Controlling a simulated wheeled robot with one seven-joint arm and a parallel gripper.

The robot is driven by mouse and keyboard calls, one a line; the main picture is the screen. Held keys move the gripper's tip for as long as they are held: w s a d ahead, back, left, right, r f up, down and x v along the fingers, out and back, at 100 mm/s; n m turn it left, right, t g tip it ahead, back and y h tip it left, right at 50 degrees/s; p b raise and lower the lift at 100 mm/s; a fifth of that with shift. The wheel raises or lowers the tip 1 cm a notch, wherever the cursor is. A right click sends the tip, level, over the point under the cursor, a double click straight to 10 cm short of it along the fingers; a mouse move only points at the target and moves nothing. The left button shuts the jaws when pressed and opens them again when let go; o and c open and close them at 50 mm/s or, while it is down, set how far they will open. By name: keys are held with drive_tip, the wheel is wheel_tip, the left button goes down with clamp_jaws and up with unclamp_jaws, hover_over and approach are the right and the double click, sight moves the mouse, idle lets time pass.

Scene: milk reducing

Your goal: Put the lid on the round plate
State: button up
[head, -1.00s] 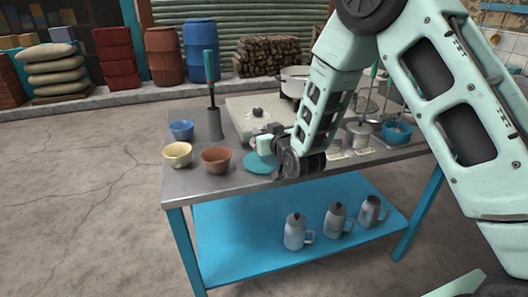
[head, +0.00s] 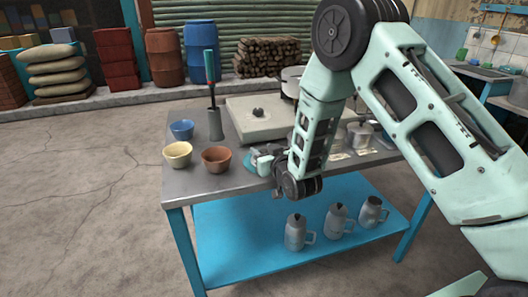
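The teal round plate (head: 249,167) lies on the grey metal table near its front edge, right of the brown bowl. My gripper (head: 262,160) is low at the plate and covers much of it. My wrist hides the fingertips, so I cannot tell whether they are open, shut or holding something. I cannot clearly make out a lid. The large pot (head: 291,76) stands at the back, partly behind my arm, and its top is not clear.
Blue (head: 181,130), cream (head: 178,155) and brown (head: 216,160) bowls stand at the table's left. A grey holder (head: 215,125) holds a green-handled tool. A pale slab with a dark knob (head: 258,112) lies behind the plate. Metal jugs (head: 337,221) stand on the blue lower shelf.

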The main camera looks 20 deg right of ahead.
drive_tip(key=shift+r, duration=0.2)
drive_tip(key=v, duration=1.2)
drive_tip(key=s+a+r+n+g+y, duration=0.1)
drive_tip(key=s+a+n+g+y, duration=0.1)
drive_tip(key=s+a+g, duration=0.75)
drive_tip(key=s+r+n+g+h, duration=0.2)
drive_tip(key=s+g, duration=0.1)
drive_tip(key=s, duration=0.7)
drive_tip(key=s+d+r+n+g+h, duration=0.1)
drive_tip(key=s+r+g+h, duration=0.1)
drive_tip(key=s, duration=0.9)
drive_tip(key=shift+d+r+n+g+b, duration=0.2)
drive_tip(key=shift+r+n+g+b, duration=0.25)
drive_tip(key=shift+g, duration=0.3)
drive_tip(key=shift+s, duration=0.15)
